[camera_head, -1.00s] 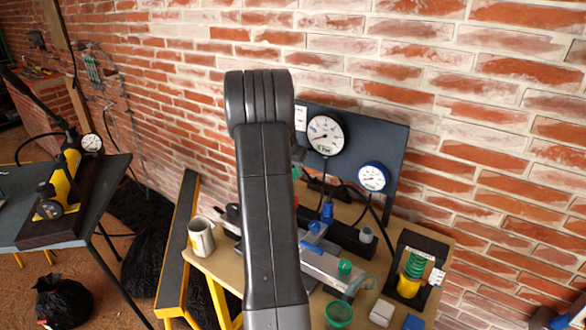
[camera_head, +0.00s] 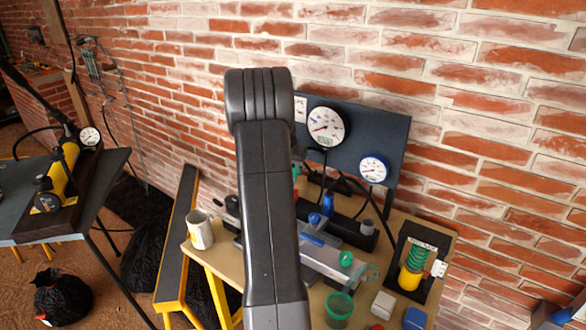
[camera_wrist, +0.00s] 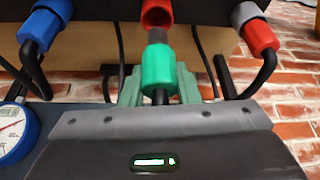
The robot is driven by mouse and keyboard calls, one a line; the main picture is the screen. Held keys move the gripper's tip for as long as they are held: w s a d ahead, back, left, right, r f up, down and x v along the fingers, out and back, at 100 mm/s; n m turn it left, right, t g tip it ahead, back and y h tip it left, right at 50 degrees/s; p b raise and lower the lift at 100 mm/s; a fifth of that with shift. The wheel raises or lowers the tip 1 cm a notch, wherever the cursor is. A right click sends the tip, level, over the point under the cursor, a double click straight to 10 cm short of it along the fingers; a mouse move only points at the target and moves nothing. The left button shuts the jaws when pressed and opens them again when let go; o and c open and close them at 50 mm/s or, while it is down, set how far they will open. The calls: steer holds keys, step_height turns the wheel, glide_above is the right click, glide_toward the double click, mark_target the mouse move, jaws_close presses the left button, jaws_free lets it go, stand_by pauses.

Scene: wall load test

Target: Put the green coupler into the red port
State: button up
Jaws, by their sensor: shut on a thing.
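The green coupler (camera_wrist: 156,68) with a grey metal tip is in the middle of the wrist view. My gripper (camera_wrist: 158,84) is shut on it, one pale green finger on either side. A black hose runs down from the coupler. The tip points up at the red port (camera_wrist: 156,12), an open red ring at the top edge. The tip is at or just below its mouth; I cannot tell whether they touch. In the head view my arm hides the gripper, the coupler and the red port.
A blue connector (camera_wrist: 42,28) and a red connector (camera_wrist: 257,38) with hoses flank the red port. A gauge panel (camera_head: 350,150) stands behind the bench. A beige can (camera_head: 200,230), a green cup (camera_head: 339,306) and a spring stand (camera_head: 412,262) are on the bench. Brick wall lies behind.

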steer(key=shift+f, duration=0.2)
steer(key=shift+f+b, duration=0.7)
steer(key=shift+f, duration=0.15)
stand_by(0.7)
steer(key=shift+f+b, duration=0.5)
steer(key=shift+b, duration=0.15)
steer(key=shift+f, duration=0.1)
steer(key=shift+f+b, duration=0.55)
steer(key=shift+f, duration=0.05)
steer(key=shift+f, duration=0.1)
stand_by(0.5)
steer(key=shift+f+b, duration=0.5)
steer(key=shift+b, duration=0.05)
steer(key=shift+f, duration=0.25)
